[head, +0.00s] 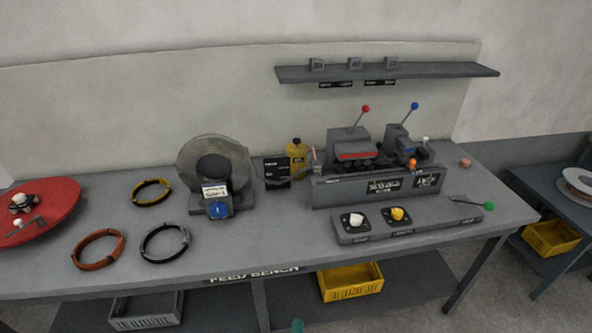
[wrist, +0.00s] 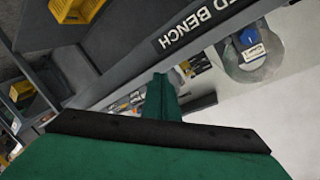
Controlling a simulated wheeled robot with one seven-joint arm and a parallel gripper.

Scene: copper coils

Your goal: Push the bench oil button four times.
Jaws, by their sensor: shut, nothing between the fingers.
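A grey control panel (head: 440,225) lies at the front right of the bench. It carries a white button (head: 354,219) on the left and a yellow button (head: 398,213) beside it, each on a dark plate. Their labels are too small to read, so I cannot tell by text which is the oil button. A teal tip of my gripper (head: 297,326) shows at the bottom edge of the head view, in front of the bench and apart from the panel. In the wrist view my green gripper (wrist: 163,85) is shut and empty. Neither button shows clearly there.
A lever with a green knob (head: 489,205) sits at the panel's right end. A grey machine (head: 335,190) stands behind the panel. A yellow oil bottle (head: 297,160), a disc unit (head: 213,165) and several coils stand further left. The bench front edge lies between my gripper and the panel.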

